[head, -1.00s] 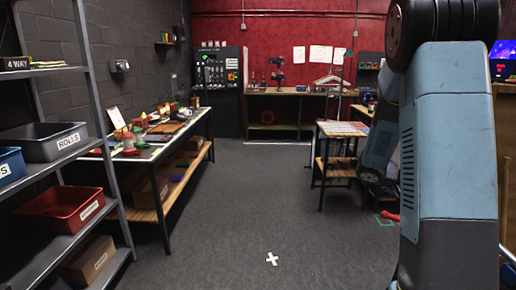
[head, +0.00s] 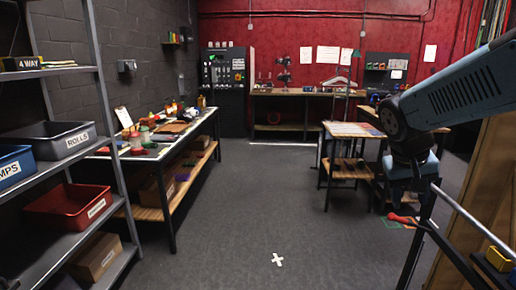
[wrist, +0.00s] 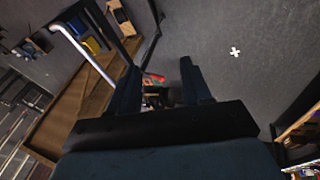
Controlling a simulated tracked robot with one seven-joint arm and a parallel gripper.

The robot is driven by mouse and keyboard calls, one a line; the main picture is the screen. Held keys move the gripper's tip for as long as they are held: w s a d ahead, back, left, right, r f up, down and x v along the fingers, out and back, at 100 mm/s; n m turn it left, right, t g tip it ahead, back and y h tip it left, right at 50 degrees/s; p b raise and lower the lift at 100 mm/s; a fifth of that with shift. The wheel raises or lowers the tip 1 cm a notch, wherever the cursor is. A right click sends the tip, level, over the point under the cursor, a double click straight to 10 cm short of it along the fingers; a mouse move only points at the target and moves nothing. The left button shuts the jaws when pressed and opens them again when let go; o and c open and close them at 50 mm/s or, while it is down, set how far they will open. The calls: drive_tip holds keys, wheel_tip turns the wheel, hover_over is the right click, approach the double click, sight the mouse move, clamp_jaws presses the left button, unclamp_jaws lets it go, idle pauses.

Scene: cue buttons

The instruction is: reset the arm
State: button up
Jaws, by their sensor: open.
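My arm (head: 455,95) comes in from the right edge in the head view and bends downward at a dark joint. The end of my arm hangs near a grey metal rail at the right, and my gripper's fingers cannot be made out there. In the wrist view my gripper (wrist: 160,85) shows two dark fingers standing apart, with a gap between them. It is open, and I see nothing held. A red object (wrist: 155,78) shows beyond the gap, on or near the floor.
A shelf with bins, including a red bin (head: 68,205), stands at the left. A long workbench (head: 160,150) runs behind it. A small table (head: 350,130) stands right of centre. A white cross (head: 278,260) marks the open grey floor. A wooden panel (head: 480,180) is at the right.

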drive_tip(key=s+a+r+n+t+y, duration=0.2)
drive_tip(key=s+a+r+t+y, duration=0.1)
drive_tip(key=s+a, duration=0.4)
drive_tip(key=a+r, duration=0.1)
drive_tip(key=a, duration=0.2)
drive_tip(key=shift+t+y, duration=0.3)
drive_tip(key=shift+y, duration=0.1)
drive_tip(key=shift+d, duration=0.1)
drive_tip(key=shift+c, duration=0.6)
